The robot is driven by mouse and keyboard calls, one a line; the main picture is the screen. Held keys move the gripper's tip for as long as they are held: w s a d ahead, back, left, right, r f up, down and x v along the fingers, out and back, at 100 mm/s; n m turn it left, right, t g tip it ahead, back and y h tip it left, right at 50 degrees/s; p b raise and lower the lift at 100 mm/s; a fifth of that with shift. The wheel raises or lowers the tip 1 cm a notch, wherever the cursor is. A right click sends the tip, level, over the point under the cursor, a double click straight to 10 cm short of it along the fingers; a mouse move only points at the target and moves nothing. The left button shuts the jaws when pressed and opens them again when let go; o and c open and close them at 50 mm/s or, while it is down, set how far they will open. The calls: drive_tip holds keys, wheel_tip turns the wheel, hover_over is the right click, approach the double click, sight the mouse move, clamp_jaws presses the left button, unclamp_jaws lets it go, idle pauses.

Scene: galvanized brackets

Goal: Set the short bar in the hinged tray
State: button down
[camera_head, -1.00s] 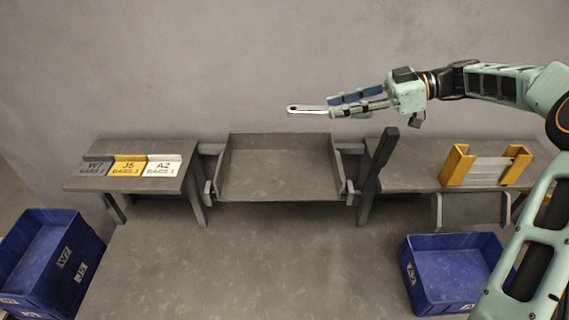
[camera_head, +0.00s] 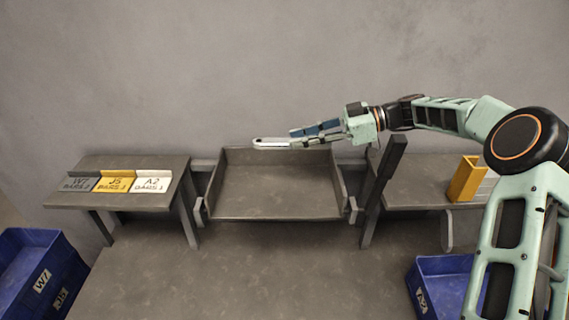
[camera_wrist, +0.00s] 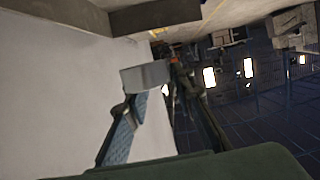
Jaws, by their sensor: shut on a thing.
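The short bar (camera_head: 270,143), pale metal with a dark slot, is held level in the tips of my gripper (camera_head: 294,139). In the head view it appears just above the back edge of the hinged tray (camera_head: 265,205); its height over the tray is hard to tell. The tray is grey, low-walled and empty, between two grey tables. In the wrist view the bar (camera_wrist: 146,76) shows as a light grey block at the fingertips, and my gripper's (camera_wrist: 150,90) fingers are shut on it.
The left table (camera_head: 135,163) bears grey, yellow and white labelled plates. A dark upright post (camera_head: 390,158) stands right of the tray. A yellow bracket (camera_head: 466,180) is on the right table. Blue crates (camera_head: 45,270) (camera_head: 445,283) stand at lower left and right.

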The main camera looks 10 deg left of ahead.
drive_tip(key=a+f, duration=0.1)
drive_tip(key=f, duration=0.1)
drive_tip(key=w+a+f, duration=0.1)
drive_tip(key=a+f, duration=0.1)
drive_tip(key=f, duration=0.1)
drive_tip(key=a+f, duration=0.1)
drive_tip(key=f, duration=0.2)
drive_tip(key=shift+w+a+b, duration=0.15)
drive_tip(key=shift+a+b, duration=0.15)
drive_tip(key=shift+a, duration=0.05)
drive_tip(key=shift+f, duration=0.4)
drive_tip(key=shift+f+b, duration=0.3)
drive_tip(key=shift+b, duration=0.15)
drive_tip(key=shift+f+b, duration=0.35)
drive_tip(key=shift+b, duration=0.15)
drive_tip(key=c, duration=1.7)
unclamp_jaws()
